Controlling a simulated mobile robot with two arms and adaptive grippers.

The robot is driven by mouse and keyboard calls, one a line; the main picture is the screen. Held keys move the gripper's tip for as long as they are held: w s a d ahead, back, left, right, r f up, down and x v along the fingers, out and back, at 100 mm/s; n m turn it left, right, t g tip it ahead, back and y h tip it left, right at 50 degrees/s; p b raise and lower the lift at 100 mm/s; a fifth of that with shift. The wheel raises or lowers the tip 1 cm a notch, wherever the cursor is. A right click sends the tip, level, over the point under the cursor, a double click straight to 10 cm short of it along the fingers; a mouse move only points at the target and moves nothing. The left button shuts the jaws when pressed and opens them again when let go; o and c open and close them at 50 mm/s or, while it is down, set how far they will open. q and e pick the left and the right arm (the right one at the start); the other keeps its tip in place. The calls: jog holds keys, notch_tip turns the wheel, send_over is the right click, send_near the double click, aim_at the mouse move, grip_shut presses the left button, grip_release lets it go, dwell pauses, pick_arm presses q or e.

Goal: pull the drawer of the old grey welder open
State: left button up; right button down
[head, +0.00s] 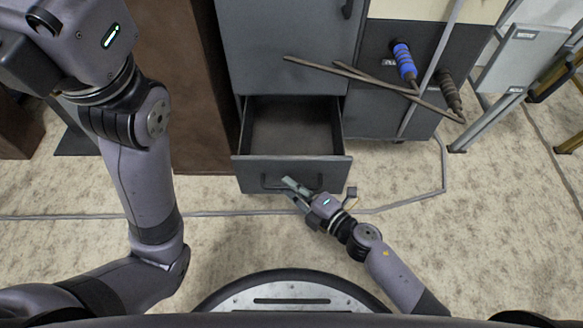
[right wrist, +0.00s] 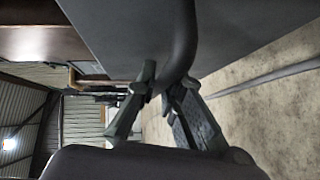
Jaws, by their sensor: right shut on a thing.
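The old grey welder (head: 289,45) stands at the top of the head view. Its drawer (head: 248,163) is pulled out toward me, and its inside looks dark and empty. My right gripper (head: 290,190) is at the front of the drawer, shut on the dark bar handle (head: 265,183). In the right wrist view the fingers close around the curved handle (right wrist: 182,50) beneath the drawer front (right wrist: 120,35). My left arm comes in from the left of the head view and is raised; I cannot make out its fingertips.
A brown cabinet (head: 172,90) stands to the left of the welder.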

jog(key=shift+s, duration=0.3)
jog(key=c, duration=1.7)
grip_release()
jog(key=v, duration=1.2)
